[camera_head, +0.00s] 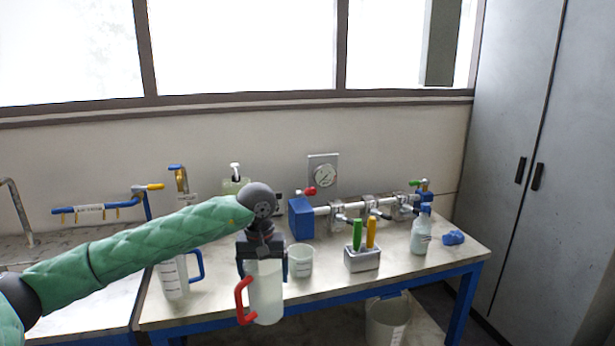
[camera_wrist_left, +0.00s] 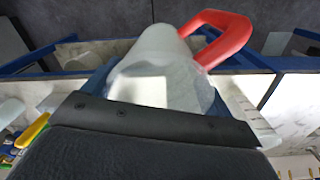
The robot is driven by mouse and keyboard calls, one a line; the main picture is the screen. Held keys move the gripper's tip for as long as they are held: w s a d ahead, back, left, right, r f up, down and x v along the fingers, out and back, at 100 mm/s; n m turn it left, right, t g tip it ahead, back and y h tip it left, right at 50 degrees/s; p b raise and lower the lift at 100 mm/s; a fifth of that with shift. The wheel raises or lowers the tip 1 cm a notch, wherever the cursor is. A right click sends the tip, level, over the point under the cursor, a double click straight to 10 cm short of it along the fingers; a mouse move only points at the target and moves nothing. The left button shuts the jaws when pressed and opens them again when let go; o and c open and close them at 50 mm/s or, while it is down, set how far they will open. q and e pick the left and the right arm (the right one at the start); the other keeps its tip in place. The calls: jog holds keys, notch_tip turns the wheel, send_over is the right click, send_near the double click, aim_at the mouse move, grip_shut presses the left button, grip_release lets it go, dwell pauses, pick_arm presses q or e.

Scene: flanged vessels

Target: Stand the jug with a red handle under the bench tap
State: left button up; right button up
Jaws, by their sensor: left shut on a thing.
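The jug with a red handle (camera_head: 266,293) is a whitish, see-through jug, held roughly upright at the bench's front edge. My left gripper (camera_head: 262,262) is shut on its upper part, and the red handle points left in the head view. In the left wrist view the jug (camera_wrist_left: 160,75) and its red handle (camera_wrist_left: 228,38) extend away from the jaws. A brass tap with a blue lever (camera_head: 180,180) rises at the back left of the bench (camera_head: 328,284). The arm hides part of its lower end. My right gripper is not in view.
A similar jug with a blue handle (camera_head: 172,278) stands at the bench's left, below the brass tap. A white beaker (camera_head: 300,262), a holder with green and yellow handled tools (camera_head: 362,259) and a bottle (camera_head: 420,235) stand to the right. A bin (camera_head: 387,322) is below.

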pick_arm(q)
jog(key=s+a+f, duration=0.6)
jog(key=a+f, duration=0.3)
jog(key=shift+s+a+f, duration=0.2)
jog(key=shift+a+f, duration=0.15)
jog(key=shift+a, duration=0.05)
